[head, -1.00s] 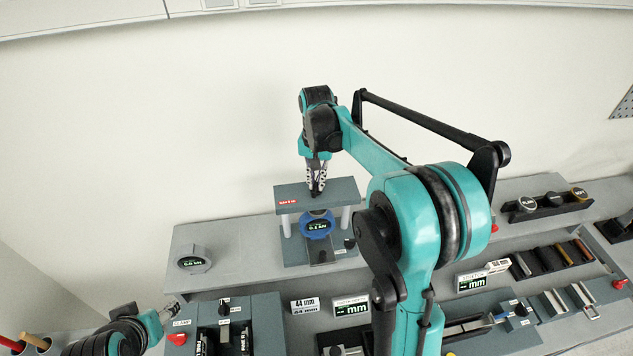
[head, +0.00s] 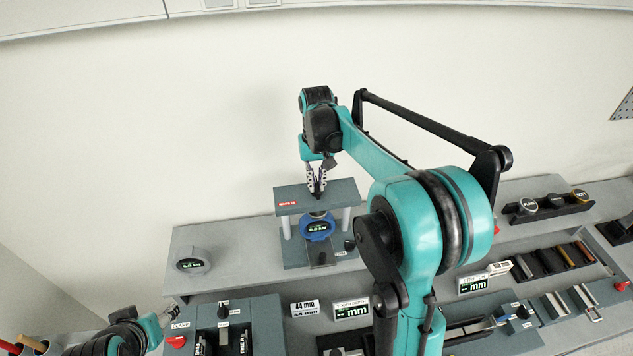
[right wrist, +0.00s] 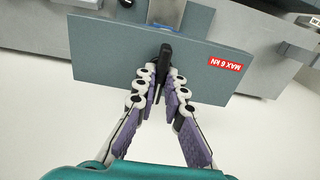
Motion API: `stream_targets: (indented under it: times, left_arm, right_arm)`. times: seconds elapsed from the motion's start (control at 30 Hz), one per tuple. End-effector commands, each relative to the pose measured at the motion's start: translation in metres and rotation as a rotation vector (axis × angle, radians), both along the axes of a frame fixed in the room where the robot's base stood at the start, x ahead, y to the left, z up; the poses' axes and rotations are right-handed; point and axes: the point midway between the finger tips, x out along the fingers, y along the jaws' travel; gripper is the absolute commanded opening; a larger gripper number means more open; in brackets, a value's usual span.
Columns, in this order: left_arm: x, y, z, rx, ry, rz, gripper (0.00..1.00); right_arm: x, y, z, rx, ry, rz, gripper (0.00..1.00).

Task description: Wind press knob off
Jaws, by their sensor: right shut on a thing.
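The press (head: 345,189) stands at the back of the bench. It has a grey top plate with a red MAX 6 kN label, light posts and a blue round gauge (head: 317,227) below that seems to read 0.0 kN. A black press knob (right wrist: 165,56) sticks up from the plate. My right gripper (head: 317,191) is over the plate, its fingertips shut on the knob; the right wrist view shows both fingers (right wrist: 160,80) against its sides. My left gripper (head: 163,317) is at the lower left, away from the press; its jaws are too small to read.
A second round gauge (head: 193,260) stands left of the press. Displays, including one marked mm (head: 351,308), and a red button (head: 176,341) lie in front. Racks of pieces (head: 550,260) are at the right. My right arm hides part of the bench.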

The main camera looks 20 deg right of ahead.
Motion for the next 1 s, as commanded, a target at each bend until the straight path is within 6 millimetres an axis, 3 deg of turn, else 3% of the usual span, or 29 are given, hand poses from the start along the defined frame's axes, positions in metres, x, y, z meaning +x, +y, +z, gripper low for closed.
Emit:
stream_targets:
  times: [0.2,0.3,0.67,0.77,1.0]
  left_arm:
    - [0.000,0.000,0.000,0.000,0.000,0.000,0.58]
    - [0.000,0.000,0.000,0.000,0.000,0.000,0.58]
    - [0.000,0.000,0.000,0.000,0.000,0.000,0.58]
    - [0.000,0.000,0.000,0.000,0.000,0.000,0.58]
    - [0.000,0.000,0.000,0.000,0.000,0.000,0.58]
  right_arm:
    - [0.001,0.000,0.001,-0.001,-0.002,-0.001,0.00]
    - [0.001,0.000,0.001,-0.001,-0.002,-0.001,0.31]
    - [0.000,0.000,0.003,0.000,-0.001,-0.002,0.31]
    - [0.000,0.000,0.014,0.000,-0.001,-0.002,0.31]
    - [0.000,0.000,0.065,0.000,-0.001,-0.002,0.31]
